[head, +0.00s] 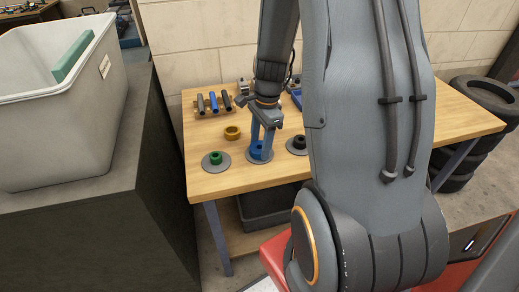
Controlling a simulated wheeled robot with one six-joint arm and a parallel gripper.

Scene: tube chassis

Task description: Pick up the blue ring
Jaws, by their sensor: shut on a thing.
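The blue ring (257,147) is low over a round grey plate (251,158) near the front of the wooden table. My gripper (261,145) points down from above and is shut on the blue ring, with its blue fingers at the ring's sides. The fingers hide part of the ring. I cannot tell whether the ring touches the plate.
A green ring (216,157) on a grey plate is to the left and a black ring (299,142) to the right. A yellow ring (232,132) lies behind. A rack (201,113) holds several tubes. A grey bin (60,140) stands far left.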

